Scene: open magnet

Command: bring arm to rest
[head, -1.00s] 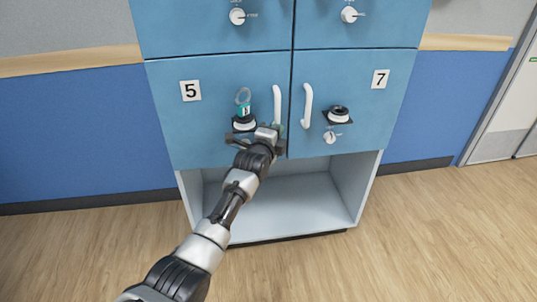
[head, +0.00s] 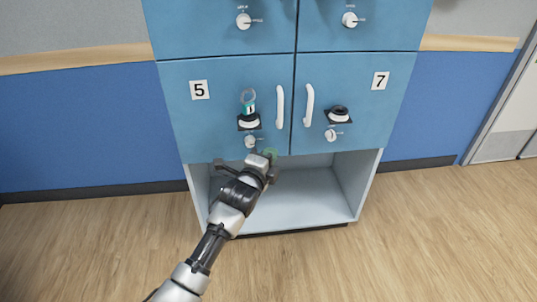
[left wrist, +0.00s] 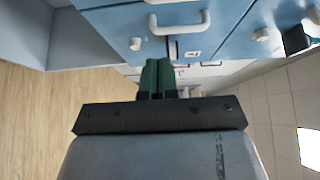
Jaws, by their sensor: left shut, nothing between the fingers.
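My left gripper (head: 270,155) is shut and empty, low in front of the cabinet, at the bottom edge of the door marked 5 (head: 185,125). Its green fingers (left wrist: 158,76) are together in the left wrist view, with nothing between them. The white handle of door 5 (head: 280,107) is above the gripper and apart from it. That door is closed. My right gripper is in neither view.
Door 7 (head: 385,120) is closed, with its own white handle (head: 309,106). An open white compartment (head: 310,200) lies below. Wooden floor (head: 400,250) is clear in front.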

